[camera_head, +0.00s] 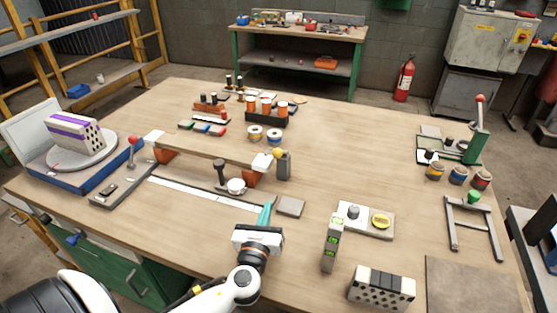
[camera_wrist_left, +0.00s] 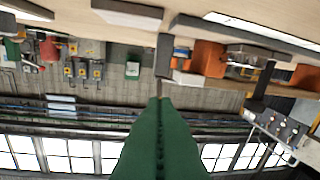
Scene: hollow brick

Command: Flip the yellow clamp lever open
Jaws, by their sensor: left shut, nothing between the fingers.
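The yellow lever knob (camera_head: 278,153) sits at the top of a dark grey clamp block (camera_head: 284,168), by the right end of a long wooden plank (camera_head: 205,150). The lever's arm is mostly hidden, so I cannot tell its exact angle. My left gripper (camera_head: 265,213) is shut and empty, its green fingers together. It is in front of the clamp, nearer the table's front edge, and apart from the knob. In the left wrist view the shut fingers (camera_wrist_left: 160,110) point toward a dark upright block (camera_wrist_left: 164,56) beside an orange support (camera_wrist_left: 207,58). I cannot make out the yellow knob there.
A red-knobbed lever (camera_head: 132,141) stands at the plank's left end.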

